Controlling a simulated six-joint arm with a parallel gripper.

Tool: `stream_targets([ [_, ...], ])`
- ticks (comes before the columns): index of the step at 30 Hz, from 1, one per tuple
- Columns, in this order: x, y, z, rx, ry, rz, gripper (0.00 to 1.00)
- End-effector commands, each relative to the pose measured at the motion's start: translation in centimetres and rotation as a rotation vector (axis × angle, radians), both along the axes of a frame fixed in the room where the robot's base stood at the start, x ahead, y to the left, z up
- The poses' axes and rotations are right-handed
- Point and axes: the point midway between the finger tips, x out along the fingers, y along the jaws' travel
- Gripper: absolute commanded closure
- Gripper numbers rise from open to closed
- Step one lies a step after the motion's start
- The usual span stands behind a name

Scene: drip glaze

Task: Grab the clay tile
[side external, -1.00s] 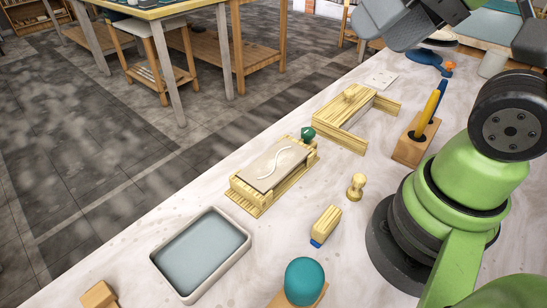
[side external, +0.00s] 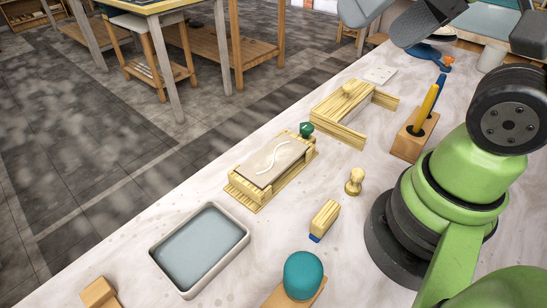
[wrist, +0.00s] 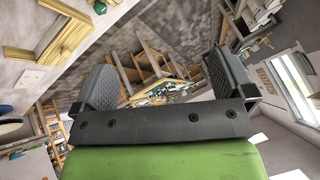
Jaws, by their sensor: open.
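The clay tile (side external: 274,163) is a grey-beige slab with a white S-shaped line on top. It lies in a pale wooden cradle (side external: 240,192) in the middle of the side view, with a green knob (side external: 306,130) at the cradle's far right corner. My gripper (wrist: 165,82) is open and empty in the wrist view, its two dark pads wide apart. In the side view my gripper is partly cut off at the top right edge, well above the table and away from the tile. The tile is not visible in the wrist view.
A wooden frame with a knob (side external: 340,125) stands behind the tile. A grey-blue tray (side external: 244,243), a wooden stamp (side external: 355,182), a blue-tipped block (side external: 325,217), a teal-domed tool (side external: 303,273) and a pen holder (side external: 414,138) surround it. Bare table separates them.

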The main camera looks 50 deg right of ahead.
Motion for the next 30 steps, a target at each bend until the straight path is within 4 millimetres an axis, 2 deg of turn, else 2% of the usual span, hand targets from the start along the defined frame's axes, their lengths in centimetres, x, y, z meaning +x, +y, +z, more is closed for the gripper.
stream_targets([
  [5, 1.0, 0.0, -0.2, -0.061, 0.025, 0.078, 0.0],
  [11, 5.3, -0.1, -2.1, -0.301, 0.114, 0.441, 0.0],
  [17, 10.1, 0.2, -6.4, -0.53, 0.2, 0.936, 0.0],
  [21, 12.7, 0.6, -10.7, -0.637, 0.242, 1.3, 0.0],
  [27, 14.4, 1.0, -16.1, -0.704, 0.257, 1.698, 0.0],
  [30, 14.7, 1.1, -17.5, -0.713, 0.253, 1.802, 0.0],
])
